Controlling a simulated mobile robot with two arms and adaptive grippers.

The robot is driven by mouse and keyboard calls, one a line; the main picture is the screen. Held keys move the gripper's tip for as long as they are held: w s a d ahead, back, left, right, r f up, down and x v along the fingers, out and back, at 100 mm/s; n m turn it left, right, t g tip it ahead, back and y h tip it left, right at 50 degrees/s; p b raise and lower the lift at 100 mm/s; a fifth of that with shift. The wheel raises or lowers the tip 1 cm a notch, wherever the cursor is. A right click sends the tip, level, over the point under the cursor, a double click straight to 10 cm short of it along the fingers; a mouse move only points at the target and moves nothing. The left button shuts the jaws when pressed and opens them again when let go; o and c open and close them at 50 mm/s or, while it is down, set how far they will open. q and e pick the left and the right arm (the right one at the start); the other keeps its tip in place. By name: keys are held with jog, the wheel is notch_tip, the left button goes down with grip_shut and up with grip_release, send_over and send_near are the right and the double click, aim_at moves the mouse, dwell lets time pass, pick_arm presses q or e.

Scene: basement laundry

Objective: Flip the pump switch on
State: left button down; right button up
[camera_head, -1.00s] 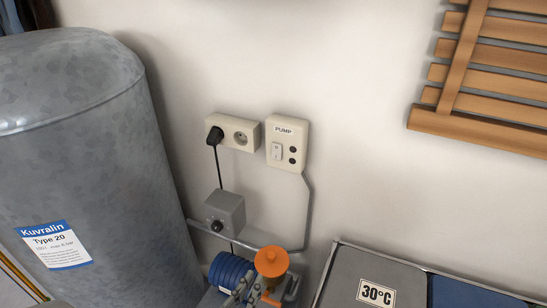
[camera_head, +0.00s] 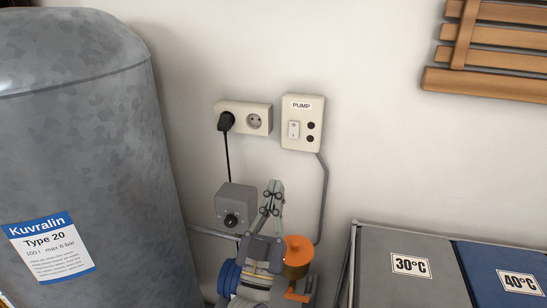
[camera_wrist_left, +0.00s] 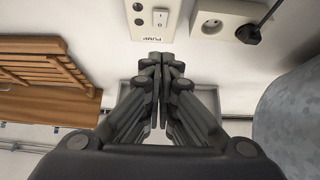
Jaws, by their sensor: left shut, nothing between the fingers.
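The pump switch is a white rocker (camera_head: 294,130) on a cream wall box (camera_head: 302,143) labelled PUMP, with two dark round spots beside the rocker. My left gripper (camera_head: 274,184) is shut and empty, pointing up, below and a little left of the box in the head view. In the left wrist view the box shows upside down at the top, with the rocker (camera_wrist_left: 160,17) beyond my shut fingertips (camera_wrist_left: 161,58). The fingers look apart from the box. Which side of the rocker is pressed is too small to tell. My right gripper is not in view.
A double socket (camera_head: 243,117) with a black plug is left of the box. A grey control box (camera_head: 235,205) hangs below it. A grey tank (camera_head: 80,150) stands left. Laundry bins (camera_head: 410,282) stand lower right.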

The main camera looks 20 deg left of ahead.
pick_arm(q)
jog(key=shift+d+r, duration=0.1)
jog(key=shift+w, duration=0.1)
send_near(293, 124)
notch_tip(293, 124, up, 3)
jog(key=s, duration=0.1)
jog(key=w, duration=0.4)
jog(key=shift+w, duration=0.25)
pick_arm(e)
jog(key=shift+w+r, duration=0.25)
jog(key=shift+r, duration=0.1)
pick_arm(q)
jog(key=shift+f, duration=0.2)
